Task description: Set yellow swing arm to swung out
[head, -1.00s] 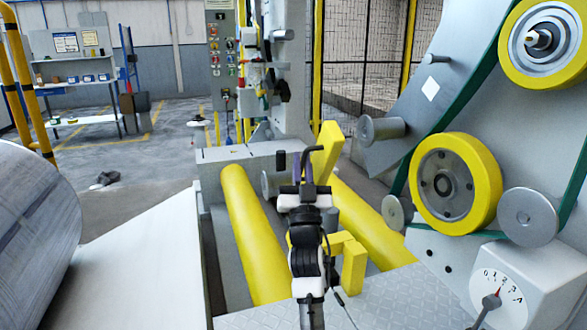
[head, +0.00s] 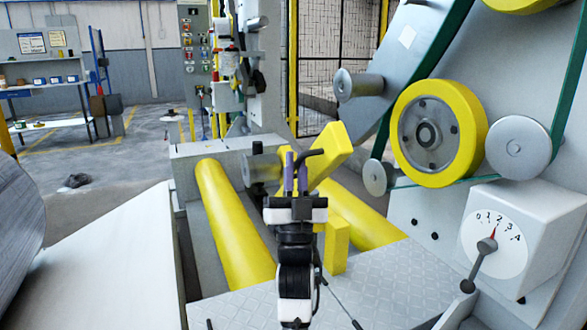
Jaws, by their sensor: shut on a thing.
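The yellow swing arm (head: 332,152) is a flat bar above the two yellow rollers, leaning up to the right in the head view. A dark bent handle (head: 314,153) shows beside its near face. My gripper (head: 296,162) has purple fingers and is at this handle, shut on it. The gripper and wrist hide the lower part of the swing arm and part of the handle. A grey cylinder (head: 261,170) with a dark knob shows just left of the fingers; I cannot tell whether it is fixed to the swing arm.
Yellow rollers (head: 228,215) lie under my arm. On the right are a yellow-rimmed wheel (head: 440,130), a green belt and a dial box (head: 535,225) with a pointer lever. A pale sloping plate (head: 115,265) and a large coil (head: 18,210) are at left.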

